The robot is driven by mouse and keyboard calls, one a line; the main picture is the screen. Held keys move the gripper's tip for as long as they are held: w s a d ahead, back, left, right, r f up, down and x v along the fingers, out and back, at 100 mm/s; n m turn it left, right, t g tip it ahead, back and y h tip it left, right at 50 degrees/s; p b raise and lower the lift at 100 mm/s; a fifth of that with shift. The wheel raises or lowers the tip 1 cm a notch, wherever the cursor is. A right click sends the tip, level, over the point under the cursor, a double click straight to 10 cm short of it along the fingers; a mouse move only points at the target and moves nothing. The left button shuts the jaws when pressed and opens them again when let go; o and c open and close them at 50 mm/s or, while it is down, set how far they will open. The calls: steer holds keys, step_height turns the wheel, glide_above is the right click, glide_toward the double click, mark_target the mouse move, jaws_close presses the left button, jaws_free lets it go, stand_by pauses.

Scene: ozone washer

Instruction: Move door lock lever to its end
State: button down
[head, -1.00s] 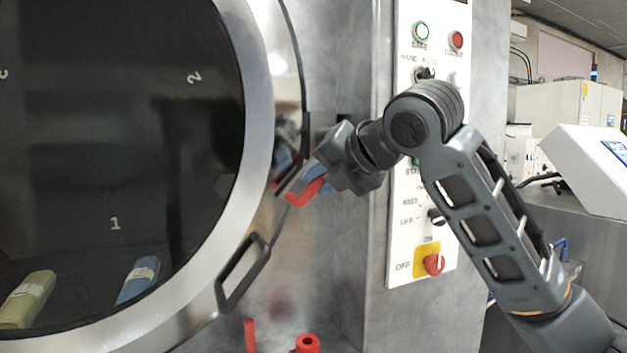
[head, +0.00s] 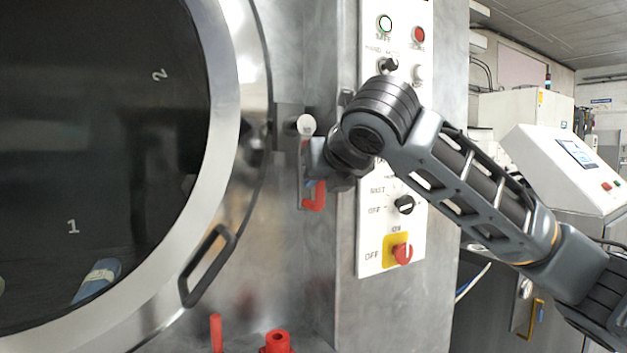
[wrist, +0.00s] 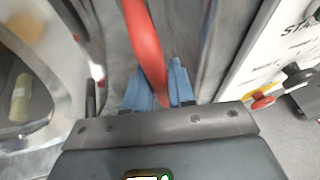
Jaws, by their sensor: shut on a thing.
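The door lock lever has a red, bent handle (head: 316,197) and hangs about vertically beside the washer's round door in the head view. A pale round knob (head: 305,125) shows above it, by the bracket at the door's edge. My gripper (head: 317,172) is at the lever's lower part, just above the red bend. In the wrist view, the red handle (wrist: 144,42) runs down between my gripper's blue fingers (wrist: 160,88). The fingers are shut on it. The lever's lower contact is partly hidden by my gripper.
The round door (head: 228,130) with its black loop handle (head: 207,266) lies left of the lever. A control panel (head: 375,235) with a red rotary switch (head: 402,253) stands close on the right. Red fittings (head: 277,341) stick up below.

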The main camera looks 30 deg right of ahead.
steer(key=shift+d, duration=0.2)
stand_by(0.4)
steer(key=c, duration=1.1)
jaws_free()
steer(key=shift+o, duration=0.2)
steer(key=shift+s, duration=0.1)
steer(key=v, duration=0.7)
steer(key=shift+s+a, duration=0.15)
steer(key=shift+s, duration=0.15)
steer(key=shift+r, duration=0.1)
